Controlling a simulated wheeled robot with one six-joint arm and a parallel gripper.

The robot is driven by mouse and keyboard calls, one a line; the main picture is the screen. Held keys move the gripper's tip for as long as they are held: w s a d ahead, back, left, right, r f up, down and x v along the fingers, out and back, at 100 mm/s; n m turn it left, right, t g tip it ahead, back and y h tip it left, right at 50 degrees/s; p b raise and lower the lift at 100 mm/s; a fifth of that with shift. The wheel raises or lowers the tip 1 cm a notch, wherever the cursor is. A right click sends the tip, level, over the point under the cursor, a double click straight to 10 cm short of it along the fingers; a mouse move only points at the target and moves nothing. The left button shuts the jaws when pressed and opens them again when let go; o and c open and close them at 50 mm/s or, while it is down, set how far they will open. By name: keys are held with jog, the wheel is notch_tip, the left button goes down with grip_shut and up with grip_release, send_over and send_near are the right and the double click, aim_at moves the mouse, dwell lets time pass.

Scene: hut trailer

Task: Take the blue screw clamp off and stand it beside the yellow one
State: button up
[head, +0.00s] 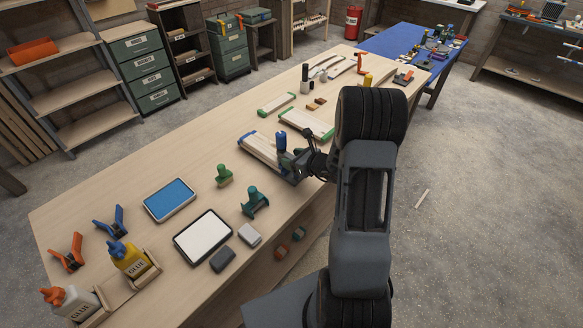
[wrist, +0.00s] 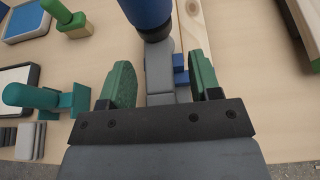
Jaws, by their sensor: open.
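The blue screw clamp (head: 281,142) stands with its blue handle up at the near end of a pale wooden workpiece (head: 262,150) on the bench. In the wrist view its blue handle (wrist: 147,12) is at the top, with a grey bar (wrist: 160,70) below. My gripper (wrist: 160,82) is open, its green-padded fingers on either side of the grey bar with visible gaps. In the head view my gripper (head: 298,163) is at the clamp, partly hidden. A yellow upright piece (head: 367,80), likely the yellow clamp, shows beyond my arm; its lower part is hidden.
A green clamp-like piece (head: 223,175) and a teal one (head: 254,201) stand left of my gripper. A white-topped tray (head: 203,237), a blue-topped tray (head: 170,200) and glue bottles (head: 127,258) are nearer. Other workpieces (head: 306,123) lie farther back.

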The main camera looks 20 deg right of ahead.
jog(key=shift+c, duration=0.3)
grip_shut()
dwell(0.3)
dwell(0.8)
